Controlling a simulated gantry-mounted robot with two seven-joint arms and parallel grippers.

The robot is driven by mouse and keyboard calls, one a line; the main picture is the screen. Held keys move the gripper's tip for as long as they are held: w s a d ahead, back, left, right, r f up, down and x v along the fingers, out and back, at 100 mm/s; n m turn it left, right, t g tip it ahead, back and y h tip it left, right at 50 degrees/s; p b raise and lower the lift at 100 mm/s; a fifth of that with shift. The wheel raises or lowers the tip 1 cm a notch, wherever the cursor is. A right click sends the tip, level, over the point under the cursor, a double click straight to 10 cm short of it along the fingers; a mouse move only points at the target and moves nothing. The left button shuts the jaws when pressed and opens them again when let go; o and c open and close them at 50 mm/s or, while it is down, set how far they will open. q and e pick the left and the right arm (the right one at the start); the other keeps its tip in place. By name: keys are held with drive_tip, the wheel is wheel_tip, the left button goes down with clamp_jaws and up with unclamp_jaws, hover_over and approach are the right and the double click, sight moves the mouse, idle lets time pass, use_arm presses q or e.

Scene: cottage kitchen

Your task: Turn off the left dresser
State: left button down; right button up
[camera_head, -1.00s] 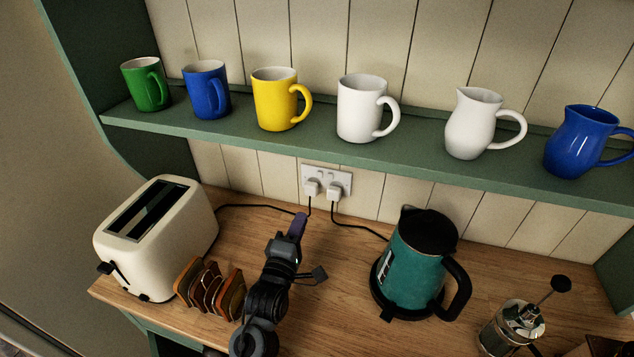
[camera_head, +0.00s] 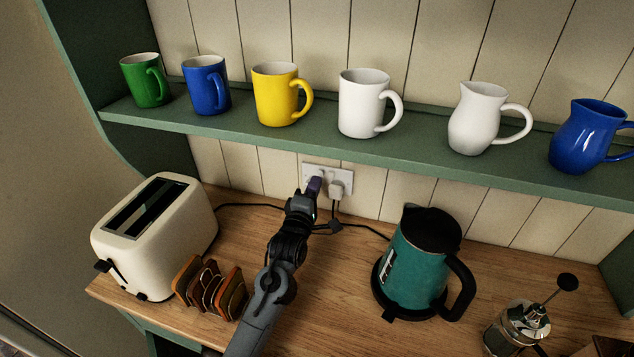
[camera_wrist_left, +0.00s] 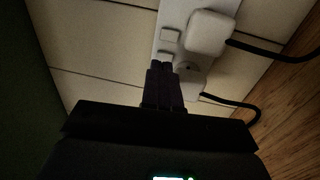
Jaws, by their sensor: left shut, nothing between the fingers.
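A white double wall socket (camera_head: 345,174) is on the panelled wall under the shelf. My left gripper (camera_head: 314,186) is shut and empty, its purple fingertips in front of the socket's left half, hiding the left plug in the head view. In the left wrist view, the socket plate (camera_wrist_left: 182,12) has two small rocker switches, an upper one (camera_wrist_left: 171,36) and a lower one (camera_wrist_left: 166,57). The fingertips (camera_wrist_left: 161,66) are right at the lower switch, beside the lower plug (camera_wrist_left: 189,76). I cannot tell whether they touch it, or the switch's position. My right gripper is out of view.
The right plug (camera_head: 337,190) stays in the socket. A cream toaster (camera_head: 160,235) and toast rack (camera_head: 212,290) stand left of my arm, a teal kettle (camera_head: 418,270) right. The green shelf (camera_head: 330,148) with mugs and jugs overhangs the socket.

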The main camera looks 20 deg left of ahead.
use_arm(q)
drive_tip(key=shift+w+r, duration=0.1)
drive_tip(key=shift+w, duration=1.1)
drive_tip(key=g+p, duration=0.2)
drive_tip(key=p, duration=0.5)
drive_tip(key=shift+w+a+r, duration=0.1)
drive_tip(key=shift+r, duration=0.05)
drive_tip(key=shift+r+p, duration=0.2)
drive_tip(key=shift+p, duration=0.15)
drive_tip(key=s+r+p, duration=0.1)
drive_tip(key=s+p, duration=1)
drive_tip(key=s, duration=0.3)
drive_tip(key=shift+d, duration=0.4)
